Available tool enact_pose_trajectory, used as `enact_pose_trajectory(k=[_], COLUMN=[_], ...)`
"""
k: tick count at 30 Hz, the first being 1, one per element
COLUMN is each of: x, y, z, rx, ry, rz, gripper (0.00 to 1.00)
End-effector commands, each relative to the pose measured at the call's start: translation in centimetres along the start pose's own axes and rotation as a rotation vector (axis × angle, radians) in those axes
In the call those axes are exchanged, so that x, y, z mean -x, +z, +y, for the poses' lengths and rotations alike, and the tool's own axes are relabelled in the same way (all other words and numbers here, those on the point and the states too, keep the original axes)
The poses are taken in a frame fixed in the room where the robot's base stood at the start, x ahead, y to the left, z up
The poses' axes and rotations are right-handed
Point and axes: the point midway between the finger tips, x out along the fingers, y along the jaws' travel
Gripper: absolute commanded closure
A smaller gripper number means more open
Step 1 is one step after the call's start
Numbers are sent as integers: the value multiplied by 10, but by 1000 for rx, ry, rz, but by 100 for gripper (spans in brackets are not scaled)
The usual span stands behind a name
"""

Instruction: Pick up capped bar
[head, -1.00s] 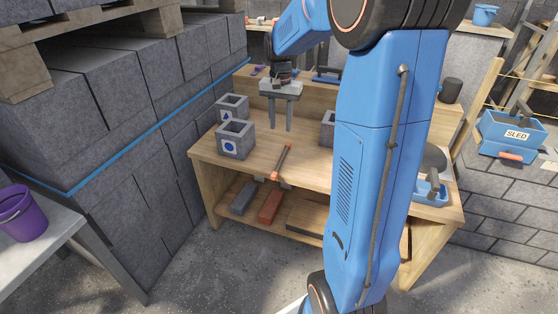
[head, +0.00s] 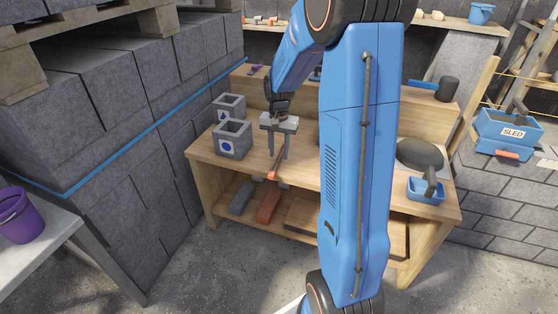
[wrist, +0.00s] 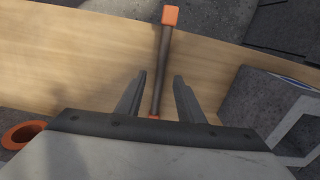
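The capped bar (head: 278,163) is a thin dark bar with an orange cap at its near end, by the front edge of the wooden workbench (head: 310,174). In the wrist view the bar (wrist: 164,60) runs lengthwise between my fingers, with an orange cap at its top end and a bit of orange near the palm. My gripper (head: 279,155) is open and points down over the bar. Its two fingers (wrist: 159,76) stand on either side of the bar, with a gap on both sides. Whether the fingertips reach down to bar height is hard to tell.
Two hollow grey blocks with blue marks, one nearer (head: 233,141) and one farther (head: 229,107), stand left of my gripper. A blue tray (head: 427,196) and a dark rounded mound (head: 420,153) are at the bench's right. A grey brick (head: 241,197) and red brick (head: 268,207) lie below.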

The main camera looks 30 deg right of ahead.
Motion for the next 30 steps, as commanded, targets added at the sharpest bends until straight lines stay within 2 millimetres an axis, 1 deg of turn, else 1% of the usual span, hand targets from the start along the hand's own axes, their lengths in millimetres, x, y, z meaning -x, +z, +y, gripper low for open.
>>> enact_pose_trajectory(k=[1,4,12,13,14,15,17,26,30], x=[-7,-15,-18,-18,-18,-18,-18,-17,-9], y=[1,1,0,0,0,0,0,0,0], z=[0,0,0,0,0,0,0,0,0], rx=[0,0,0,0,0,0,0,0,0], ry=[1,1,0,0,0,0,0,-1,-1], rz=[-1,-1,1,1,1,1,1,1,2], gripper=[66,66,66,68,75,85,99,100,100])
